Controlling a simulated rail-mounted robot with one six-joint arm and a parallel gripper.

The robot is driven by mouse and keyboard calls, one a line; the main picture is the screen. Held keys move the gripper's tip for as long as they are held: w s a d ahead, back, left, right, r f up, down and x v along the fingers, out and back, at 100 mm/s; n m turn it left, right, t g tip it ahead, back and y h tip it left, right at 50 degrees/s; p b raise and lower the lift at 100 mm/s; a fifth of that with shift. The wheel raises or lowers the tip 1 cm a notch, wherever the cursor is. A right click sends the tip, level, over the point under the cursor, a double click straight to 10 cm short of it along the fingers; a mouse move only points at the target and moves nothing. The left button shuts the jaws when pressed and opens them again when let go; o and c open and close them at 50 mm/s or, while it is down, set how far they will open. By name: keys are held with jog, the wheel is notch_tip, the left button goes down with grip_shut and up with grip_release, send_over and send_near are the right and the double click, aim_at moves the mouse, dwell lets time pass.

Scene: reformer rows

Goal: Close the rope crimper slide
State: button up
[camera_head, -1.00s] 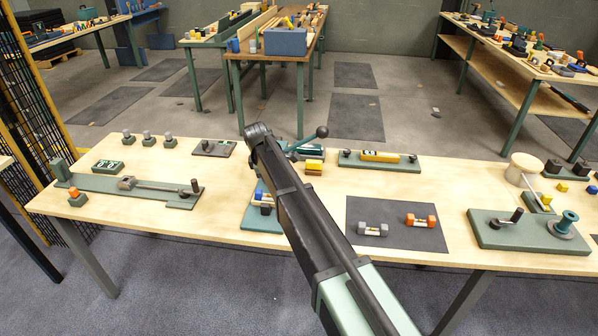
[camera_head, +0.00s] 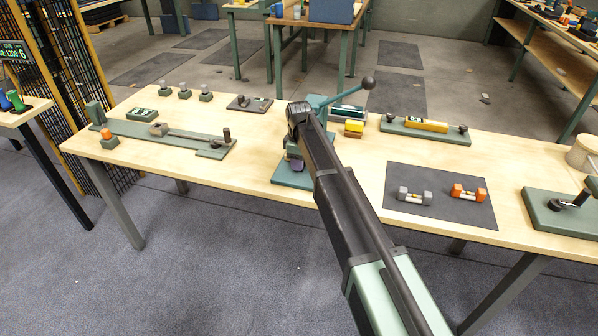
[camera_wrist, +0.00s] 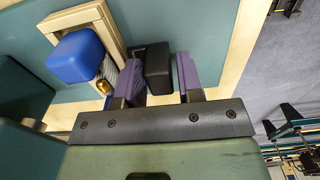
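The rope crimper (camera_head: 293,178) stands on the near table, a green base with a lever arm and dark ball knob rising at its back right. My arm hides much of it. In the wrist view a blue block (camera_wrist: 76,57) sits by a pale wooden frame (camera_wrist: 103,22), with white rope (camera_wrist: 131,77) and a brass piece (camera_wrist: 103,86) beside it. My gripper (camera_wrist: 160,72) has its two purple-padded fingers apart, on either side of a black block (camera_wrist: 157,66). The black block nearly fills the gap; whether both pads press on it is unclear.
A long green fixture (camera_head: 165,136) lies on the table at left. A dark mat (camera_head: 440,195) with grey and orange pieces is at right. A green tray (camera_head: 425,130) with a yellow bar and a small yellow block (camera_head: 354,127) stand behind my arm.

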grip_shut()
jog(key=shift+w+d, duration=0.2)
jog(key=shift+w, duration=0.65)
jog(key=shift+w+d, duration=0.15)
jog(key=shift+w, duration=0.7)
grip_release()
jog(key=shift+r, duration=0.1)
notch_tip(320, 180, up, 11)
jog(key=p, duration=1.1)
